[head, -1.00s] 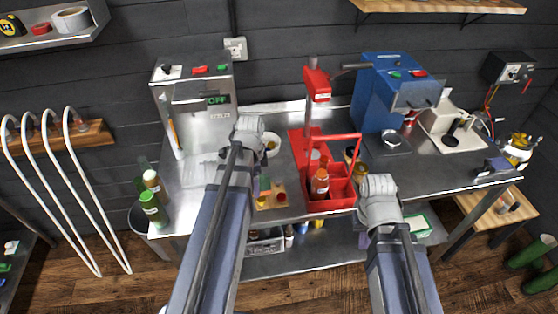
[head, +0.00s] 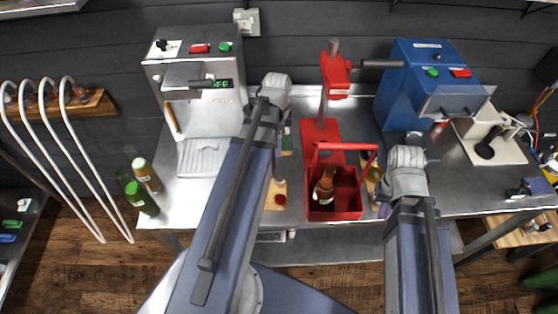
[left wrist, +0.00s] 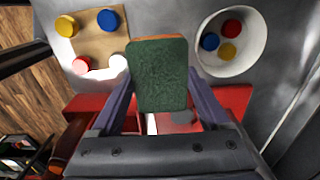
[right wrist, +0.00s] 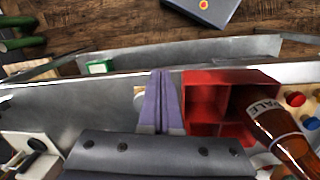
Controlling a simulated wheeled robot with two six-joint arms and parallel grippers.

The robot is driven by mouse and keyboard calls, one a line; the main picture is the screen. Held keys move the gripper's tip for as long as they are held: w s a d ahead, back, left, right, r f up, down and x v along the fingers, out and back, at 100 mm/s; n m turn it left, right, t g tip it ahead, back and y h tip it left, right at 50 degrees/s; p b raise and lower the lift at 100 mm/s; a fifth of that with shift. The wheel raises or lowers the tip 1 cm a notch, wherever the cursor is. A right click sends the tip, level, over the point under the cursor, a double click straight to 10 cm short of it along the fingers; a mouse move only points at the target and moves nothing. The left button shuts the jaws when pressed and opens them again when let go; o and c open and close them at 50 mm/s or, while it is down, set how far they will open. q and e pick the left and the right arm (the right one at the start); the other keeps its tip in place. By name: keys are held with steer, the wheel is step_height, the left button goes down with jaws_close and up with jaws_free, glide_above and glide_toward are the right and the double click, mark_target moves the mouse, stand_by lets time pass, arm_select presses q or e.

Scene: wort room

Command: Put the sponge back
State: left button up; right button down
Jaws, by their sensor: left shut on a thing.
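The sponge (left wrist: 160,75) has a dark green pad and an orange edge. In the left wrist view my left gripper (left wrist: 160,92) is shut on it, with one finger on each side. It is held above the worktop near a red surface, and its height is hard to judge. In the head view the left arm (head: 275,85) reaches over the counter between the grey machine and the red capper, hiding most of what is below it. My right gripper (right wrist: 158,100) is empty, its fingers together, beside the red bottle carrier (right wrist: 205,78). It also shows in the head view (head: 407,157).
A white bowl (left wrist: 255,60) and a wooden board (left wrist: 88,45) hold coloured caps. The red carrier (head: 335,212) contains a brown bottle (head: 324,187). The red capper (head: 320,130), grey machine (head: 188,110) and blue machine (head: 415,75) stand along the back. Green bottles (head: 141,198) stand at the left.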

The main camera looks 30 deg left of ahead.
mark_target(278, 165)
arm_select(q)
steer(key=shift+f+b, duration=4.45)
steer(key=shift+f, duration=0.35)
steer(key=shift+f, duration=0.25)
steer(key=o, duration=1)
steer(key=shift+r, duration=0.1)
steer(key=shift+o, duration=0.2)
step_height(278, 165, up, 12)
steer(key=p, duration=1.2)
steer(key=shift+r, duration=0.2)
